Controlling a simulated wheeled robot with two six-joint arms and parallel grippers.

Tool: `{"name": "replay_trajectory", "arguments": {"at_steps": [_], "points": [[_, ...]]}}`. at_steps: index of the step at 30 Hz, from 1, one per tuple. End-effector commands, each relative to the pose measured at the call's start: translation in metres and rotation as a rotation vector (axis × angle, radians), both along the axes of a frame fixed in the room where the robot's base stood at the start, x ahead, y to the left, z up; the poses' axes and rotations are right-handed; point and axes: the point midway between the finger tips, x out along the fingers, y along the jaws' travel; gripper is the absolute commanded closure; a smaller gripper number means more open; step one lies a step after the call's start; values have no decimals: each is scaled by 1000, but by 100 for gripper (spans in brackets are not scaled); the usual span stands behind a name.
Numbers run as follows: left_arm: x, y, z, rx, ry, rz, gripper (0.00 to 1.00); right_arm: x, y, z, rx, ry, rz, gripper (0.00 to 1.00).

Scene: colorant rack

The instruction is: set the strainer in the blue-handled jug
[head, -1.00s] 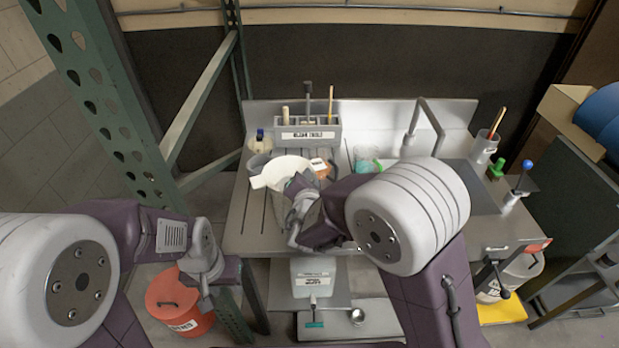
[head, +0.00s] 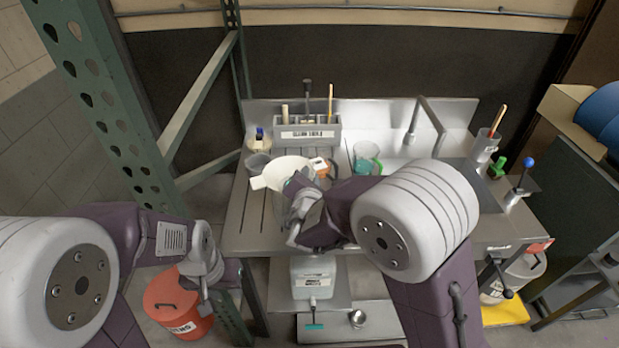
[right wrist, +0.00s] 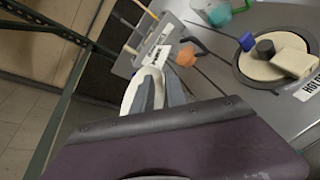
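A white, bowl-like piece with a tab at its left, which looks like the strainer (head: 290,166), is at the left of the bench. My right gripper (head: 297,186) is at its near right rim. In the right wrist view, the fingers of my right gripper (right wrist: 160,94) stand a little apart with the white rim (right wrist: 130,92) at them; whether they grip it is unclear. A clear jug with a teal-green part (head: 366,157) stands to the right. A dark handle loop (right wrist: 196,43) shows beside an orange piece. I cannot tell which jug is blue-handled. My left gripper (head: 205,296) hangs low left, apart from the bench.
A grey rack (head: 308,133) with upright tools stands behind the strainer. A grey cup (head: 258,163) and a cream bottle (head: 258,144) are to its left. The sink tap (head: 432,125) is at the right. A green post (head: 115,125) rises at left.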

Motion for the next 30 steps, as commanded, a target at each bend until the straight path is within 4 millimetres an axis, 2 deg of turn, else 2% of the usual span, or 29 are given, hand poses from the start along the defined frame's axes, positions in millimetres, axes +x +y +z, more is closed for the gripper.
{"name": "replay_trajectory", "arguments": {"at_steps": [1, 14, 17, 21, 23, 30], "points": [[0, 0, -1, 0, 0, 0, 64, -4, -1, -11, -5, 27, 3, 67], [0, 0, -1, 0, 0, 0, 64, -4, -1, -13, -7, 31, 1, 67], [0, 0, 5, 0, 0, 0, 64, -4, -1, -8, -7, 32, 1, 67], [0, 0, 27, 0, 0, 0, 64, -5, -1, 8, -8, 33, 0, 67], [0, 0, 16, 0, -1, 0, 64, -17, 1, 5, -6, 28, 5, 67], [0, 0, 13, 0, 0, 0, 64, -64, 3, 27, -3, 20, 6, 67]]}}
